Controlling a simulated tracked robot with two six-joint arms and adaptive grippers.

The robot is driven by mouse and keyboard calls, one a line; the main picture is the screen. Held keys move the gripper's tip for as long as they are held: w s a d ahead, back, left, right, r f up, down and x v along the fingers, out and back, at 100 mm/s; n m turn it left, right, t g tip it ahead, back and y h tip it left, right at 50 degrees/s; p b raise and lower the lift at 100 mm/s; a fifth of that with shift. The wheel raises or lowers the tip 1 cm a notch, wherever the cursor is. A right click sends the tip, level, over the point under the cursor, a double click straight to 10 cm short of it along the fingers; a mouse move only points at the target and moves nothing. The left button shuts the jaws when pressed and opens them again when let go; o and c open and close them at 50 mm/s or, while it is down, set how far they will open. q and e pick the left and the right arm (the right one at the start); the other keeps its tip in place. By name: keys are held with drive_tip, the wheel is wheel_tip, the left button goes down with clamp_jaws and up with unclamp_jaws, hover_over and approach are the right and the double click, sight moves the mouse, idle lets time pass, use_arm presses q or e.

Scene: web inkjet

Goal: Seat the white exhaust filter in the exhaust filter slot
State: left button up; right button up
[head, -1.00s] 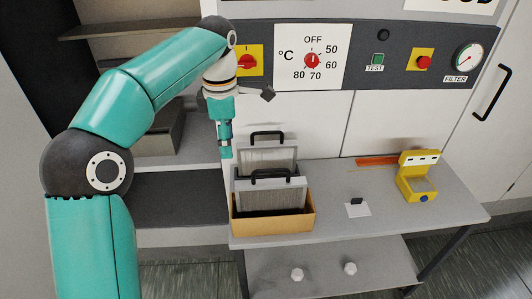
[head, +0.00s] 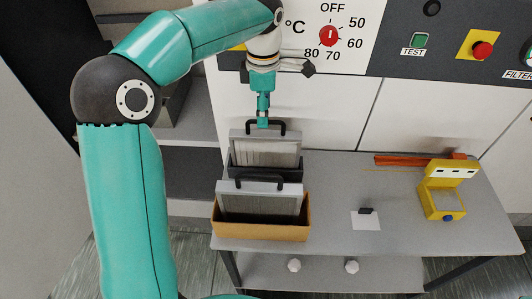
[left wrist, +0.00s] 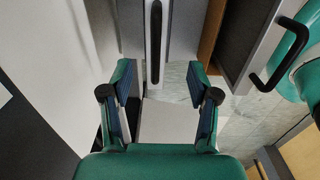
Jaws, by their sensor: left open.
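Two pale pleated filters with black top handles stand upright in the head view. The rear filter (head: 262,152) is in a dark holder (head: 284,169), and the front filter (head: 262,202) is in a tan box (head: 262,230). I cannot tell which is the exhaust filter, and no slot is clearly recognisable. My left gripper (head: 262,120) points down at the rear filter's handle (head: 281,127). In the left wrist view it is open (left wrist: 161,85), with a black handle (left wrist: 156,40) ahead between its fingers; contact is unclear. My right gripper is out of view.
The grey table (head: 330,190) has free room right of the box. A white card with a black clip (head: 366,222), a yellow device (head: 442,200) and an orange-red bar (head: 412,160) are on it. A control panel (head: 392,55) rises behind.

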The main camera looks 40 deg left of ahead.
sight(264, 134)
use_arm(q)
wheel_tip(264, 134, down, 6)
drive_tip(key=shift+r, duration=0.25)
drive_tip(key=shift+w+a+f+p, duration=0.1)
drive_tip(key=shift+w+f+p, duration=0.1)
drive_tip(key=shift+f, duration=1.05)
drive_tip(key=shift+w+a+f+p, duration=0.1)
drive_tip(key=shift+f+p, duration=0.1)
drive_tip(key=shift+f, duration=1.05)
drive_tip(key=shift+s, duration=0.1)
clamp_jaws()
